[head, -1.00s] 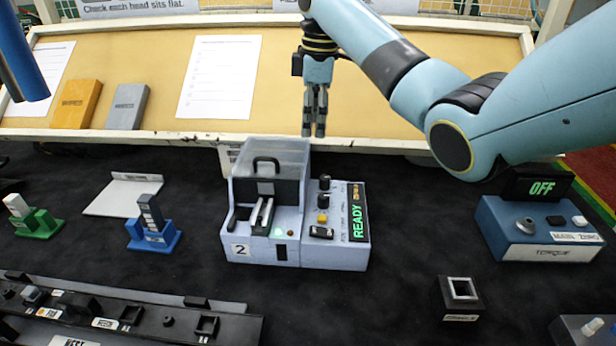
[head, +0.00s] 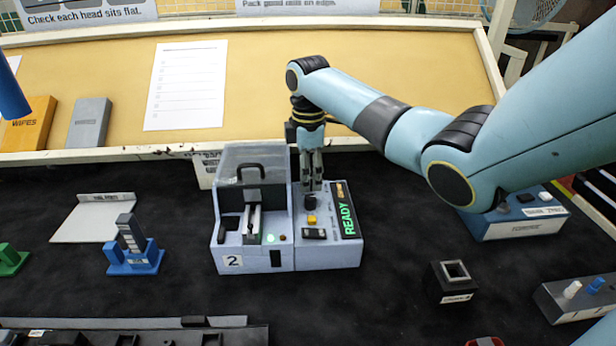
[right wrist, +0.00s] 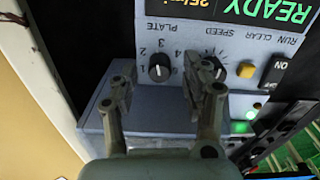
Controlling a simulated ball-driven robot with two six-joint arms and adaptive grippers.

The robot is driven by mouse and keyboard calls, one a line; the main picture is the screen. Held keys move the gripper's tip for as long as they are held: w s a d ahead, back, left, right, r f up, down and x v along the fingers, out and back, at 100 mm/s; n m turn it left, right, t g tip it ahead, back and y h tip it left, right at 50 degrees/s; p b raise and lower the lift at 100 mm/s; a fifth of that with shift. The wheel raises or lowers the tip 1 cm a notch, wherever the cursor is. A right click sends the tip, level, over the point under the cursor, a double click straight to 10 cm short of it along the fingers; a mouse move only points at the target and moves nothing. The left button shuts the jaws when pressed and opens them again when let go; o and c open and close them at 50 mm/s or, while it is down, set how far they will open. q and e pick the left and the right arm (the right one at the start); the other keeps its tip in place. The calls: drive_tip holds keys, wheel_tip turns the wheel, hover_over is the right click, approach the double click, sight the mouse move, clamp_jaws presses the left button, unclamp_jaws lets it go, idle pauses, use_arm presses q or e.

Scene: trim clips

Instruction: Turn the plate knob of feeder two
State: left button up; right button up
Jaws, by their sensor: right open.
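Feeder two (head: 330,257) is a pale blue-grey box with a "2" label, a clear lid and a green READY display. The plate knob (right wrist: 159,67) is black and round with a white pointer line, beside a scale of numbers, in the right wrist view. My right gripper (head: 312,187) hides it in the head view. My right gripper (right wrist: 162,95) is open, pointing down, with its fingers either side of the plate knob in the picture; I cannot tell whether they touch it. The speed knob (head: 310,202) is just nearer the camera, partly behind a finger in the wrist view.
A yellow button (right wrist: 246,70) and an ON switch (right wrist: 273,72) are beside the speed knob. A blue stand (head: 135,262) is left of the feeder. A black square holder (head: 440,284) and a blue box (head: 510,222) are to the right.

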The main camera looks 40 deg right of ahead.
drive_tip(key=shift+f, duration=0.7)
use_arm(q)
drive_tip(key=shift+w, duration=0.25)
drive_tip(key=shift+s, duration=0.1)
use_arm(e)
drive_tip(key=shift+c, duration=0.9)
clamp_jaws()
drive_tip(key=m+p, duration=0.2)
drive_tip(key=p, duration=0.1)
drive_tip(key=shift+r, duration=0.25)
drive_tip(key=shift+f+m, duration=0.2)
drive_tip(key=shift+m, duration=0.3)
use_arm(q)
wheel_tip(320, 180, up, 3)
drive_tip(key=shift+s+d, duration=0.15)
